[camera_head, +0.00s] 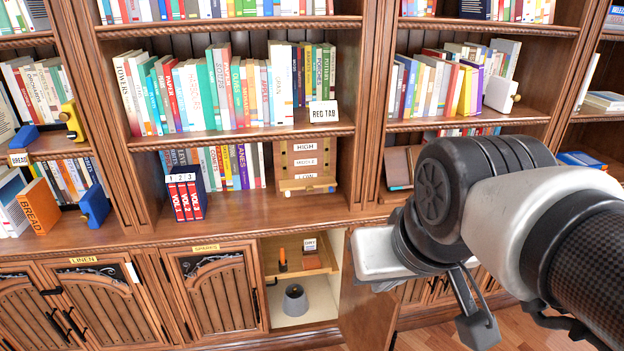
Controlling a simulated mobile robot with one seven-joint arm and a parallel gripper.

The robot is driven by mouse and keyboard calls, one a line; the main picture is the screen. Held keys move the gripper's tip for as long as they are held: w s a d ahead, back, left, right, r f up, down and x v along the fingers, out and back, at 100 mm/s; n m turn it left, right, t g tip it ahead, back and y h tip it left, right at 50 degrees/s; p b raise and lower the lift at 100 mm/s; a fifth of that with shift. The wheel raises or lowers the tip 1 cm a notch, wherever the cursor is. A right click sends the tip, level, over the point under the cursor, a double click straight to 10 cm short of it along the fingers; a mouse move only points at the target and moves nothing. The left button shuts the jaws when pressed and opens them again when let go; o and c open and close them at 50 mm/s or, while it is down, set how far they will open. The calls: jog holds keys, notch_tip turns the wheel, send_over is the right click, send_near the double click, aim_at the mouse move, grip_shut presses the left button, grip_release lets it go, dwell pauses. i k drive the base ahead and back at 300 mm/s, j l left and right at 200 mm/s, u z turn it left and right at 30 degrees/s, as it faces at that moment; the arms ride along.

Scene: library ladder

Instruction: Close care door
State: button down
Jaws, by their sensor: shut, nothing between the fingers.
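The lower cabinet (291,321) in the middle stands open, showing a cream interior. A wooden door (369,297) at its right side stands swung outward, seen at a steep angle; I take it for the care door, though no care label is readable. My gripper (472,318) is to the right of this door, pointing down, in front of the cabinets. Its fingers look shut and hold nothing visible. My wrist and forearm hide the door's upper right part and the cabinets behind. I cannot tell whether the gripper touches the door.
Inside the cabinet are a wooden shelf (322,262), an orange-handled item (282,258), a small labelled card (310,246) and a grey cup-like object (295,298). The spares door (212,297) and linen doors (98,306) are shut at left. Bookshelves stand above. Wooden floor (530,338) shows at lower right.

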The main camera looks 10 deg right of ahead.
aim_at(367, 321)
jog(key=l+u, duration=0.15)
jog(key=l, duration=0.2)
jog(key=k+l+u, duration=0.2)
jog(key=l, duration=0.15)
jog(key=l+u, duration=0.15)
jog(key=l, duration=0.2)
jog(key=l+u, duration=0.3)
jog(key=l, duration=0.25)
jog(key=l+u, duration=0.3)
jog(key=l, duration=0.25)
jog(key=i+l+u, duration=0.3)
jog(key=l, duration=0.4)
jog(key=l+u, duration=0.35)
jog(key=l, duration=0.35)
jog(key=i+l+u, duration=0.1)
jog(key=l+u, duration=0.2)
jog(key=l, duration=0.45)
jog(key=k+u, duration=0.25)
jog(key=u, duration=0.25)
